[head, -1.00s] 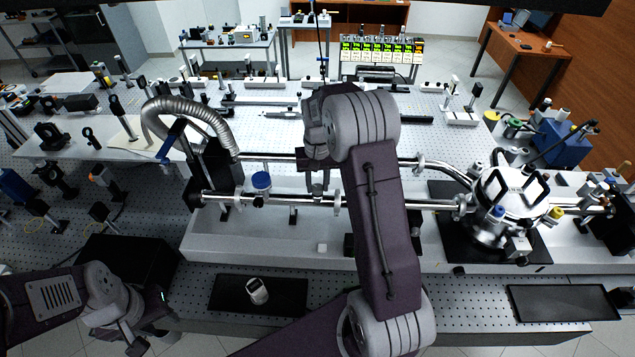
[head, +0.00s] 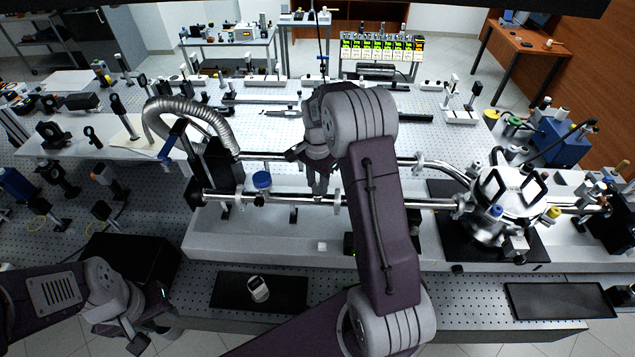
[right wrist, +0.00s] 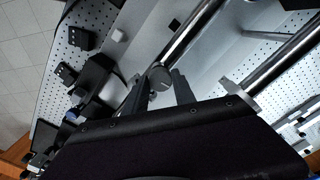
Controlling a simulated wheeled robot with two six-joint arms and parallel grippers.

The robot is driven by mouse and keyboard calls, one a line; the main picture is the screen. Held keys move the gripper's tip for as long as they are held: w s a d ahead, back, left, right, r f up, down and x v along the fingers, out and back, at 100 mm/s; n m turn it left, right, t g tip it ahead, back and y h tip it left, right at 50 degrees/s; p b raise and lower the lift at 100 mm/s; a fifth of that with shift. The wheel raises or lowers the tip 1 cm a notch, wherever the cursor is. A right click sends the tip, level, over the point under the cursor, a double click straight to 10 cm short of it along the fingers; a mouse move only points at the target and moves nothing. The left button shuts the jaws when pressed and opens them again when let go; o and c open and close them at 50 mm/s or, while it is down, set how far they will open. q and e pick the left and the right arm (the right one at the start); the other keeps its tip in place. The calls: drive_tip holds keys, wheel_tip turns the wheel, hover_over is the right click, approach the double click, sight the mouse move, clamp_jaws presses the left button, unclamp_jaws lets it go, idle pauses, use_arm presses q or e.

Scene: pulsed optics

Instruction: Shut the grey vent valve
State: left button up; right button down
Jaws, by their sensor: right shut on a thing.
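The grey vent valve (right wrist: 160,77) shows in the right wrist view as a round grey knob beside a shiny pipe. My right gripper (right wrist: 159,88) has its two dark fingers around it, one on each side, shut on it. In the head view my right gripper (head: 318,184) points down at the front pipe, and the knob is hidden by the gripper. My left gripper (head: 138,338) is low at the left, far from the valve; its fingers are too unclear to tell open from shut.
The front pipe (head: 420,203) runs from a dark block to the round steel chamber (head: 508,198) at right. A blue-capped part (head: 262,181) stands left of my right gripper. A small white device (head: 258,289) lies on a black mat (head: 228,290) in front.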

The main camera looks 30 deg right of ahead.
sight(318, 187)
drive_tip(key=shift+m, duration=0.7)
drive_tip(key=c, duration=1)
unclamp_jaws()
drive_tip(key=shift+c, duration=0.2)
drive_tip(key=shift+r, duration=0.1)
wheel_tip(318, 187, up, 9)
drive_tip(key=b, duration=0.2)
